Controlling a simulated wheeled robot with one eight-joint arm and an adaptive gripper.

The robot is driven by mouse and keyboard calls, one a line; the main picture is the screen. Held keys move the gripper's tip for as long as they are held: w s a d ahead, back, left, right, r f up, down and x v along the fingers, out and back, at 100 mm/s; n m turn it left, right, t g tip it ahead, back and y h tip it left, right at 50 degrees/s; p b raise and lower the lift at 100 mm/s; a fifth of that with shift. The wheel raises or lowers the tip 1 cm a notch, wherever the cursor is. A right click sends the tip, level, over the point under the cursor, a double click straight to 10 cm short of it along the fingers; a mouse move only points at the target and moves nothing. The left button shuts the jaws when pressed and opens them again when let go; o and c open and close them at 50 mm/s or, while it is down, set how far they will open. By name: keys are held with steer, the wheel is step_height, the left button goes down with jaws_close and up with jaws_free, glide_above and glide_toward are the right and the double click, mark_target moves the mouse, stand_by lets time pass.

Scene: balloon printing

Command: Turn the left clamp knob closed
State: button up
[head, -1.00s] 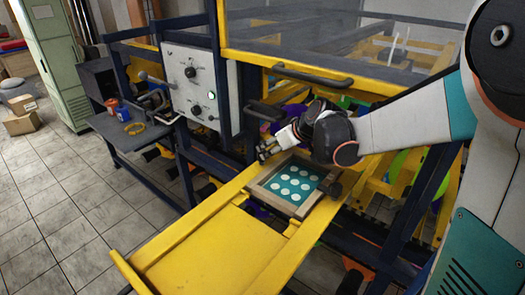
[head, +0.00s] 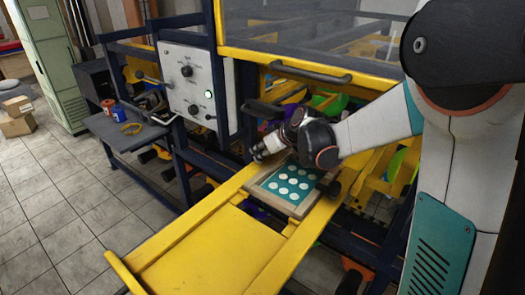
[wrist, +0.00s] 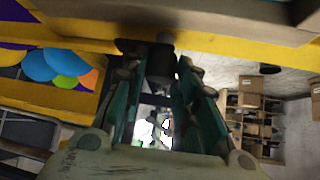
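The yellow printing frame holds a wooden-edged screen (head: 268,196) with a teal sheet and several pale discs. One dark clamp knob (head: 333,188) shows at the screen's right side in the head view. My gripper (head: 259,154) is at the screen's far left corner, and the left knob cannot be made out there. In the wrist view, a dark knob (wrist: 160,62) lies at and partly between the fingertips of my gripper (wrist: 160,72). The teal-padded fingers stand apart, with a bright gap beside the knob. Firm contact is not visible.
A white control panel (head: 190,85) stands left of my gripper. A yellow-edged cover with a dark handle (head: 310,72) is above and behind it. A side shelf (head: 128,138) holds small items. Coloured balloons (wrist: 52,64) lie at left in the wrist view.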

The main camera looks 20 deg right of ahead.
steer(key=shift+a+m, duration=0.1)
steer(key=shift+m, duration=0.2)
steer(key=m+h, duration=0.3)
steer(key=shift+s+a+t, duration=0.1)
steer(key=shift+a+t, duration=0.2)
steer(key=shift+t, duration=0.1)
steer(key=m+h, duration=0.2)
steer(key=m, duration=0.1)
steer(key=m+h, duration=0.1)
steer(key=shift+a+m, duration=0.25)
steer(key=shift+m, duration=0.15)
steer(key=m+g+h, duration=0.1)
steer(key=m+h, duration=0.1)
steer(key=m, duration=0.1)
steer(key=m+g+h+b, duration=0.1)
steer(key=m+h, duration=0.1)
steer(key=shift+w+a+g, duration=0.25)
steer(key=shift+w+g, duration=0.05)
steer(key=shift+w+m+g+h, duration=0.1)
steer(key=shift+m+g+h, duration=0.45)
steer(key=shift+m, duration=0.55)
steer(key=shift+w+m+g+h, duration=0.1)
steer(key=shift+m+g+h, duration=0.25)
steer(key=shift+m+g, duration=0.55)
steer(key=shift+m, duration=0.4)
steer(key=o, duration=1.1)
steer(key=shift+a, duration=0.1)
steer(key=shift+c, duration=0.2)
steer(key=shift+r, duration=0.1)
